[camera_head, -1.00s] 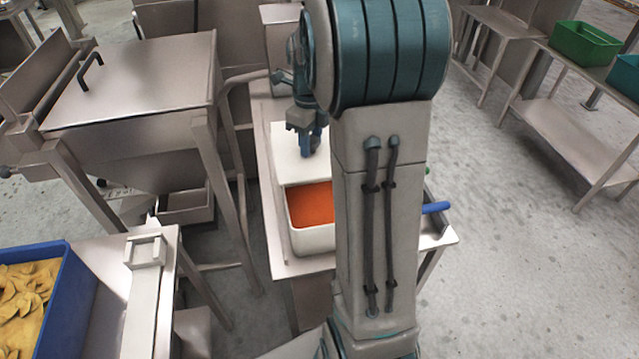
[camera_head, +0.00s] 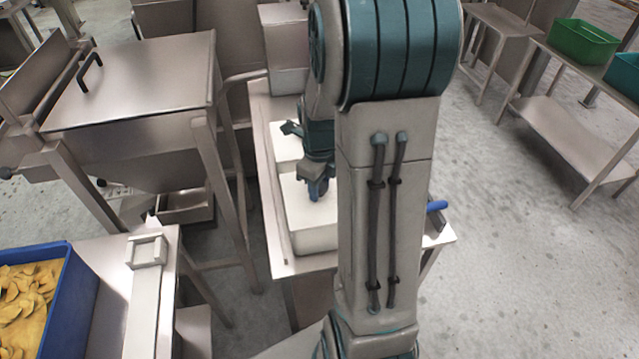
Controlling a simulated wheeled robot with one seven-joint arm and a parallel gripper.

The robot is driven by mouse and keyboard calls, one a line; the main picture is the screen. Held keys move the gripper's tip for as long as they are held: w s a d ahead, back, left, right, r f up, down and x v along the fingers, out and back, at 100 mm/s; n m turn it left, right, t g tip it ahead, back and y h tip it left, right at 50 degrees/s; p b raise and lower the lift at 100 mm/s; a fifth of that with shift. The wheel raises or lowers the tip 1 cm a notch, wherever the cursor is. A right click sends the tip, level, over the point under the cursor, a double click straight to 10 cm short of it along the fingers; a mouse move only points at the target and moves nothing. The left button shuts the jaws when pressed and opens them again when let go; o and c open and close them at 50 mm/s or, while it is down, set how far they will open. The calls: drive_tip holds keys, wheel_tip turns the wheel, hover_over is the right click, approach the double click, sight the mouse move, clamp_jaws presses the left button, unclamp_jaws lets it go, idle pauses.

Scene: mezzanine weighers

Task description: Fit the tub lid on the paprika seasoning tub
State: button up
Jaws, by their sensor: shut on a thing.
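The paprika seasoning tub (camera_head: 315,241) is a white tub on the narrow steel table, left of my arm. The white tub lid (camera_head: 298,205) lies over its top, and no orange paprika shows. I cannot tell whether the lid is fully seated or just above the rim. My arm hides the right side of the tub and lid.
The steel table (camera_head: 275,222) has a white block-like thing (camera_head: 285,138) behind the tub and a blue handle (camera_head: 437,206) at right. A steel hopper (camera_head: 135,85) stands left. A blue crate of yellow chips (camera_head: 78,290) is at front left.

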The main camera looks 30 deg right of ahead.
drive_tip(key=shift+f, duration=0.15)
drive_tip(key=o, duration=1)
wheel_tip(320, 180, up, 11)
drive_tip(key=s+a+r+n+t, duration=0.1)
drive_tip(key=s+a+n, duration=0.5)
drive_tip(key=n, duration=0.9)
drive_tip(key=s+a+r+n+t, duration=0.1)
drive_tip(key=s+a+n, duration=0.5)
drive_tip(key=n, duration=0.9)
drive_tip(key=shift+s+t, duration=0.4)
drive_tip(key=shift+t, duration=0.1)
